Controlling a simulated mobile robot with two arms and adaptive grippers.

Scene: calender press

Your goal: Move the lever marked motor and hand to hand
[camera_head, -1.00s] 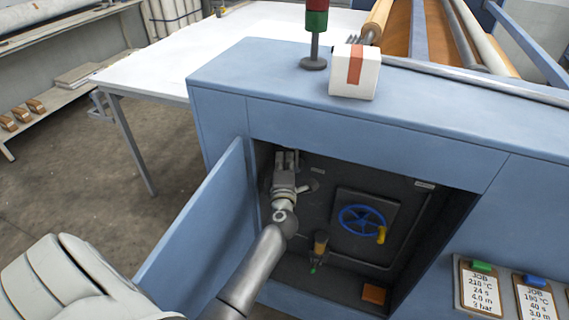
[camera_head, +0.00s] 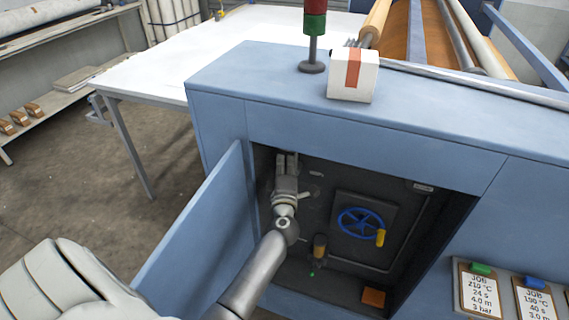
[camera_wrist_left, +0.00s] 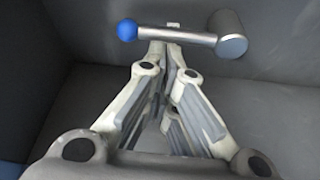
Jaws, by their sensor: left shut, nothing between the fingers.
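The lever (camera_wrist_left: 178,35) shows in the left wrist view as a metal rod with a blue ball knob (camera_wrist_left: 127,30) at its left end and a round grey hub (camera_wrist_left: 228,38) at its right end. It lies nearly level across the picture. My left gripper (camera_wrist_left: 166,46) is shut and empty, its fingertips close below the rod's middle; I cannot tell if they touch it. In the head view my left gripper (camera_head: 287,160) is inside the open cabinet at its upper left and hides most of the lever. The motor and hand marking cannot be read. My right gripper is not in view.
The blue cabinet door (camera_head: 200,235) stands open at the left. Inside are a blue handwheel (camera_head: 360,222) with a yellow handle, a yellowish valve-like part (camera_head: 320,246) and an orange block (camera_head: 373,297). A white box (camera_head: 352,76) stands on the top.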

